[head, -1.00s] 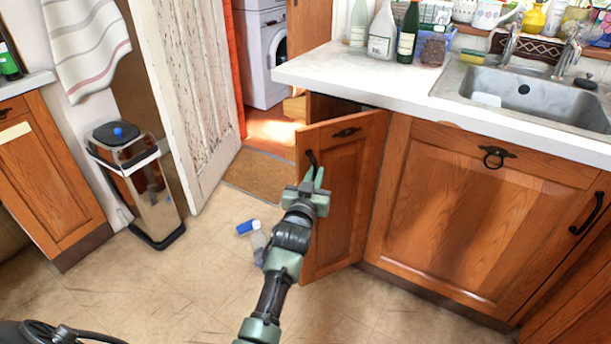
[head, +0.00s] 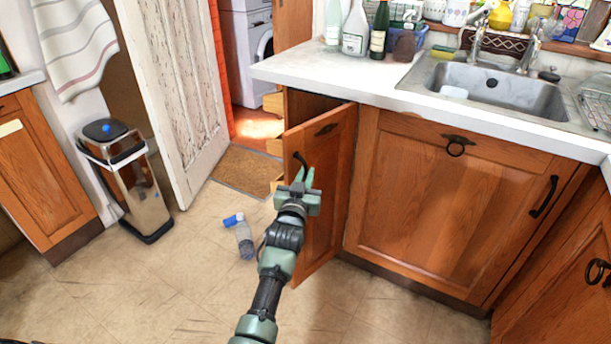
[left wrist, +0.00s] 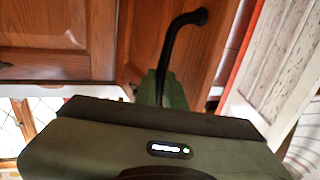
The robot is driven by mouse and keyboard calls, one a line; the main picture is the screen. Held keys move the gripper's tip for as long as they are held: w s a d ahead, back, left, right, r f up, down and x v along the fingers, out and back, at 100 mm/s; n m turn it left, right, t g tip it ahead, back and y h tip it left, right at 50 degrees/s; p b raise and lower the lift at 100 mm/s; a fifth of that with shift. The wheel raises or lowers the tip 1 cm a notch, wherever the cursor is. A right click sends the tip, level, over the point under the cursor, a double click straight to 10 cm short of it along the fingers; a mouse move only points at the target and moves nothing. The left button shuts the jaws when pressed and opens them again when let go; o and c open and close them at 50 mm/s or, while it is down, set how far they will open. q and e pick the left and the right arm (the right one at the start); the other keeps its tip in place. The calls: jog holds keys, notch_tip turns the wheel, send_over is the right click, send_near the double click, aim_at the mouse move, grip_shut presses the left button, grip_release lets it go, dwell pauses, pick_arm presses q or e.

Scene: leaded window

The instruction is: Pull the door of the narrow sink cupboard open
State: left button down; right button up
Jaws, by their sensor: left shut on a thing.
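The narrow cupboard door (head: 326,190) is brown wood and stands partly open, swung out from the counter at the left end of the sink units. A dark gap shows above and behind it. Its black handle (head: 300,160) is a curved vertical bar near the free left edge. My left gripper (head: 304,178) is at this handle, with its green fingers shut on it. In the left wrist view the black handle (left wrist: 178,40) runs down between the green fingertips (left wrist: 162,88). The inside of the cupboard is mostly hidden. My right gripper is not in view.
A clear bottle with a blue cap (head: 242,238) lies on the floor left of the door. A steel bin (head: 128,180) stands further left. The wider sink cupboard (head: 440,210) is shut. Bottles (head: 355,30) stand on the white worktop (head: 330,75). Floor in front is free.

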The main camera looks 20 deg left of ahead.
pick_arm(q)
jog(key=shift+r, duration=0.25)
jog(key=c, duration=1.5)
grip_release()
jog(key=shift+w+d+f, duration=0.1)
jog(key=shift+d, duration=0.05)
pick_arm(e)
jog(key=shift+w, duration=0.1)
pick_arm(q)
jog(key=shift+f, duration=0.1)
